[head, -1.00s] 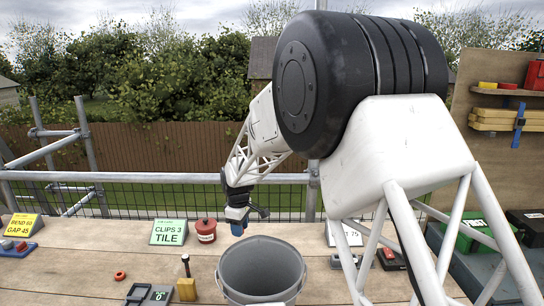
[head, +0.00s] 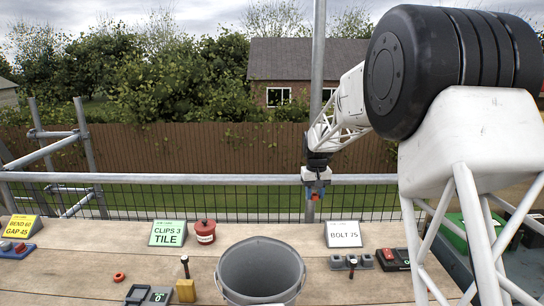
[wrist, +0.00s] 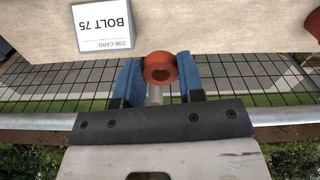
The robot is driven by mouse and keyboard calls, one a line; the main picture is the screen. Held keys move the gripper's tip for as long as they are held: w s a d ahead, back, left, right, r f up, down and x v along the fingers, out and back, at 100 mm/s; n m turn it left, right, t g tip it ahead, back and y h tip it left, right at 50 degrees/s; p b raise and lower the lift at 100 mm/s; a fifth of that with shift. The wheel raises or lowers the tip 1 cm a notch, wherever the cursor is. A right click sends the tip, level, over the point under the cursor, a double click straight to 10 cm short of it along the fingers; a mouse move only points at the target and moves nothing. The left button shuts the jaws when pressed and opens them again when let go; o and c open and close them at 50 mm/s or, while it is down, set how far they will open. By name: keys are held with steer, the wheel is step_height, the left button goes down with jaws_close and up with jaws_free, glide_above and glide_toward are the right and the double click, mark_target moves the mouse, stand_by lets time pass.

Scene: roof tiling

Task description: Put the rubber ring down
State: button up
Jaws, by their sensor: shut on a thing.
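The rubber ring, orange-red (wrist: 148,66), is between the blue fingers of my gripper (wrist: 161,84) in the wrist view. My gripper is shut on it. In the head view my gripper (head: 315,190) hangs in the air near the bench's back edge, in front of the rail in the picture, and the ring (head: 315,198) shows small at its tips. A second, similar orange-red ring (head: 119,276) lies on the bench at the left front.
A grey bucket (head: 222,275) stands at the bench's front. The BOLT 75 card (head: 343,234) is below right of my gripper; the CLIPS 3 card (head: 167,233) and a red pot (head: 205,238) are left. Bare wood (head: 70,262) lies left.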

steer(key=shift+w+d+r+m, duration=0.15)
steer(key=shift+d+m, duration=0.1)
steer(key=shift+d, duration=0.25)
steer(key=shift+s+d+r+m, duration=0.1)
steer(key=shift+d+r+m, duration=0.1)
steer(key=shift+d, duration=0.35)
steer(key=shift+w+d+r+m, duration=0.15)
steer(key=shift+d+m, duration=0.1)
steer(key=shift+d, duration=0.25)
steer(key=shift+a, duration=0.15)
steer(key=n, duration=0.3)
glide_above(208, 279)
step_height(208, 279, down, 14)
steer(key=shift+r, duration=0.2)
steer(key=shift+s, duration=0.1)
steer(key=shift+f, duration=2.5)
steer(key=shift+f, duration=2.5)
